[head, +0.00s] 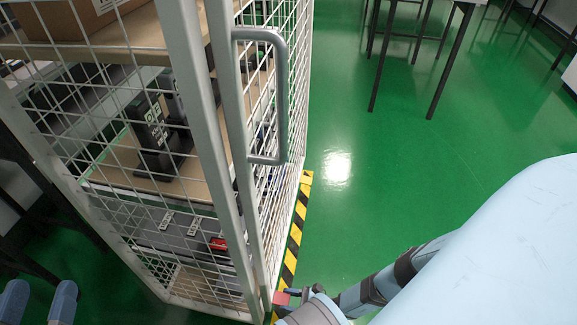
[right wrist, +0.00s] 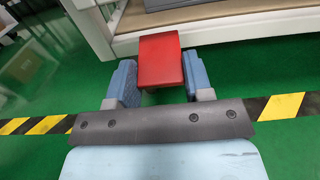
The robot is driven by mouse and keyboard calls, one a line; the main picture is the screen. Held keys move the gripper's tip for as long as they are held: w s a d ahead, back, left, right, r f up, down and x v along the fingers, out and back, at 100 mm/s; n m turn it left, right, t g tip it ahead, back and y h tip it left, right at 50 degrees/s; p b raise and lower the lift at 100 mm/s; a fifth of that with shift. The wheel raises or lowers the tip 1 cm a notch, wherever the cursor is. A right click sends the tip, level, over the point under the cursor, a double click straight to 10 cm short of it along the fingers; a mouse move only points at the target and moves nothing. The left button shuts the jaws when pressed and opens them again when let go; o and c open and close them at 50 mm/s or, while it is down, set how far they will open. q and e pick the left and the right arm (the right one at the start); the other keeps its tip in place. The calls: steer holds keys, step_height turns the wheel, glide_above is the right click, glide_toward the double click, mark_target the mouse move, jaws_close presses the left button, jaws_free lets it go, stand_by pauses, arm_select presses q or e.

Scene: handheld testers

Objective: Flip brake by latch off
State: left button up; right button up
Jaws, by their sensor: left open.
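The red brake latch (right wrist: 160,60) sticks out low at the base of a white wire-mesh cage. In the head view a small bit of red (head: 282,298) shows at the cage's foot, beside my right gripper. In the right wrist view the blue fingers of my right gripper (right wrist: 160,84) stand apart, one on each side of the latch. Whether they press on it I cannot tell. My left gripper (head: 39,302) is open and empty at the lower left of the head view, left of the cage and apart from it.
The cage (head: 175,120) with a grey door handle (head: 281,95) holds shelves with a black handheld device (head: 150,135). Yellow-black tape (head: 294,235) runs along the floor by its base. Green floor lies open to the right, with dark-legged tables (head: 440,75) farther back.

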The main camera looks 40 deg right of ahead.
steer(key=shift+d+r+p, duration=0.1)
steer(key=shift+r+p, duration=0.3)
steer(key=shift+p, duration=0.2)
steer(key=shift+c, duration=0.2)
steer(key=shift+r+g+h+p, duration=0.4)
steer(key=shift+g+p, duration=0.1)
steer(key=shift+p, duration=0.1)
steer(key=shift+r+g+p, duration=0.25)
steer(key=shift+g+p, duration=0.15)
steer(key=shift+p, duration=0.2)
steer(key=shift+r+g+h+p, duration=0.25)
steer(key=shift+g+h+p, duration=0.15)
steer(key=shift+h+p, duration=0.1)
steer(key=shift+w+r+g+h+p, duration=0.1)
steer(key=shift+g+h+p, duration=0.5)
steer(key=shift+g+p, duration=0.1)
arm_select(q)
steer(key=s+n, duration=0.1)
steer(key=d+n+g, duration=0.1)
steer(key=s+n+g+y, duration=0.1)
steer(key=shift+s+d+f+n, duration=0.3)
steer(key=shift+d+n, duration=0.1)
arm_select(e)
steer(key=o, duration=0.9)
